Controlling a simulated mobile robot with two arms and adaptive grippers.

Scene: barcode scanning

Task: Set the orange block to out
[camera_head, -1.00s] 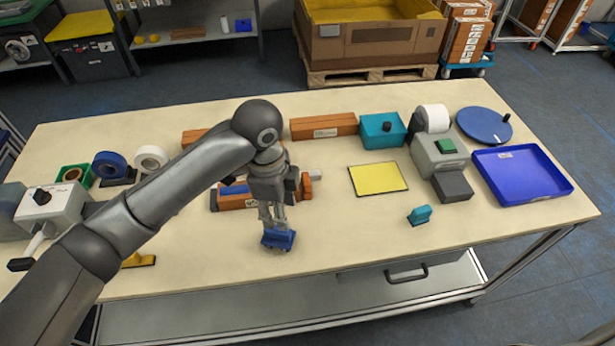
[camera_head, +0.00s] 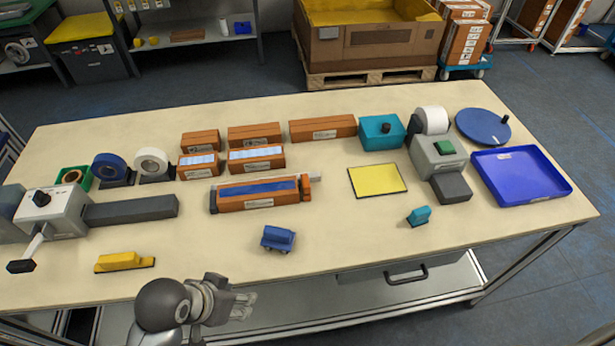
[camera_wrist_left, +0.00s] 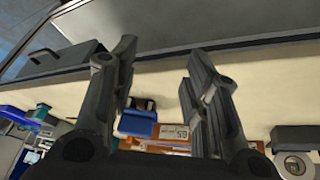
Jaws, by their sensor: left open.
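An orange block (camera_head: 305,188) sits at the right end of a long orange box (camera_head: 258,195) with a blue strip along its top. A pale grey piece lies just beyond the block. My left gripper (camera_head: 246,304) is at the table's front edge, open and empty, well apart from the block. In the left wrist view its two fingers (camera_wrist_left: 163,65) are spread with nothing between the tips. A small blue block-like object (camera_head: 278,239) stands on the table between the gripper and the orange box; it also shows in the left wrist view (camera_wrist_left: 138,122). My right gripper is not in view.
A yellow block (camera_head: 125,261) lies at the front left and a small teal object (camera_head: 419,216) at the right. A yellow mat (camera_head: 378,180), a grey device (camera_head: 437,158) and a blue tray (camera_head: 520,176) stand further right. Orange boxes (camera_head: 256,158) stand behind. The front middle is mostly clear.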

